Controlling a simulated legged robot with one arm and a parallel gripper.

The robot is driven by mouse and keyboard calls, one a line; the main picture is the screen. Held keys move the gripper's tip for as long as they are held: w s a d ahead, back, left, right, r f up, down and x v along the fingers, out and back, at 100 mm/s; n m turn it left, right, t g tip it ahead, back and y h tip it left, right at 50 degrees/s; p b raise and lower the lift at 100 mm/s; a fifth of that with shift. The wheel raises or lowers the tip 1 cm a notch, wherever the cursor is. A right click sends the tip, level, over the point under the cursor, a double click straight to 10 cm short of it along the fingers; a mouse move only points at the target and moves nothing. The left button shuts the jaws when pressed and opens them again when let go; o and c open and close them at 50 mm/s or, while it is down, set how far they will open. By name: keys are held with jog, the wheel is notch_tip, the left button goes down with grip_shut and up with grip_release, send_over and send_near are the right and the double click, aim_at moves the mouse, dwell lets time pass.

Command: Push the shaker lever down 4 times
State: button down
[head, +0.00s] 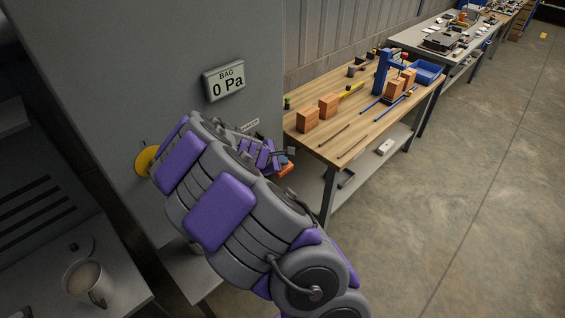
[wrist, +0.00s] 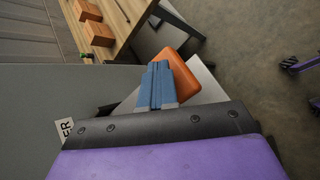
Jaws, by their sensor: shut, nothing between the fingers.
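An orange block-like piece, likely the shaker lever's handle (head: 285,171), shows just below my gripper (head: 287,157) in the head view. In the wrist view, the orange handle (wrist: 184,72) lies right beside and partly behind the blue fingers of my gripper (wrist: 158,66). The fingers are together with nothing between them. I cannot tell whether they touch the handle. The lever's arm and pivot are hidden. A small label (head: 249,125) is on the grey cabinet above my wrist; in the wrist view only "ER" is readable on the label (wrist: 66,130).
The grey cabinet (head: 110,60) carries a "BAG 0 Pa" display (head: 225,82) and a yellow round knob (head: 147,161). A wooden workbench (head: 345,118) with orange-brown blocks stands to the right. The concrete floor (head: 480,200) at right is open.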

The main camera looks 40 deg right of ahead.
jog(key=shift+f+b, duration=0.75)
jog(key=shift+f, duration=0.8)
dwell(1.3)
dwell(0.5)
jog(key=shift+r+p, duration=2.35)
jog(key=shift+r, duration=0.75)
jog(key=shift+r, duration=0.1)
jog(key=shift+r+p, duration=1.9)
jog(key=shift+r, duration=0.5)
